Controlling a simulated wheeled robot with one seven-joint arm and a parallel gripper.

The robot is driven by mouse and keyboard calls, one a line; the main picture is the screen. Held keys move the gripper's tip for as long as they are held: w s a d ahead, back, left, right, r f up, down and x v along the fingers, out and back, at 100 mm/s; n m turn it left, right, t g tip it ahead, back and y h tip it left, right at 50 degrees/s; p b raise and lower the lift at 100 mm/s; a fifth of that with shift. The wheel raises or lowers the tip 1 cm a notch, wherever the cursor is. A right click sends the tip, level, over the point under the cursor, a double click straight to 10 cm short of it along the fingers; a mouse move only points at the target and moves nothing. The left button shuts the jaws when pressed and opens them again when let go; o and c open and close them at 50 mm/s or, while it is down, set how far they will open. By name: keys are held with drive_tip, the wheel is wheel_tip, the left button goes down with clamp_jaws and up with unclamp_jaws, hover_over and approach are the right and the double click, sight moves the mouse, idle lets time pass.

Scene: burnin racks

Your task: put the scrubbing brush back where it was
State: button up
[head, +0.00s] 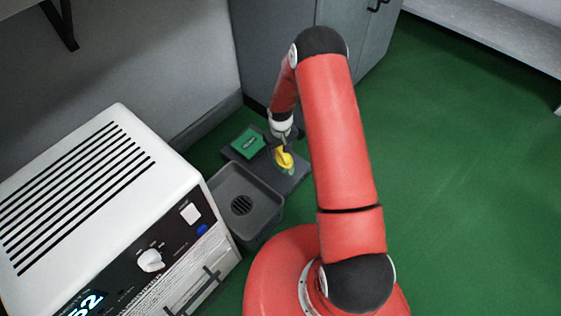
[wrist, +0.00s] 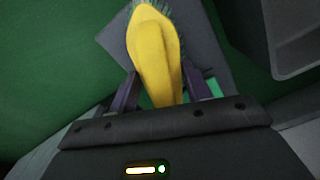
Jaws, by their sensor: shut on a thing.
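The scrubbing brush (wrist: 153,50) has a yellow body with dark greenish bristles along its far edge. In the head view the brush (head: 284,160) is over the right part of a dark grey slab (head: 292,184). My gripper (wrist: 153,88) is shut on the brush, with one dark finger on each side of its yellow body. In the head view my gripper (head: 281,143) reaches down to it from above. I cannot tell whether the bristles touch the slab.
A green block (head: 248,143) lies on the slab's left part. A grey bin (head: 247,187) with a dark slotted disc stands in front of it. A white machine (head: 100,190) with a knob fills the left. Grey cabinets (head: 270,50) stand behind. Green floor (head: 450,180) is clear at right.

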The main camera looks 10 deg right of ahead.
sight(280, 160)
drive_tip(key=shift+f+b, duration=0.35)
drive_tip(key=shift+f, duration=3.25)
drive_tip(key=shift+f, duration=0.15)
drive_tip(key=o, duration=0.9)
drive_tip(key=shift+o, duration=0.2)
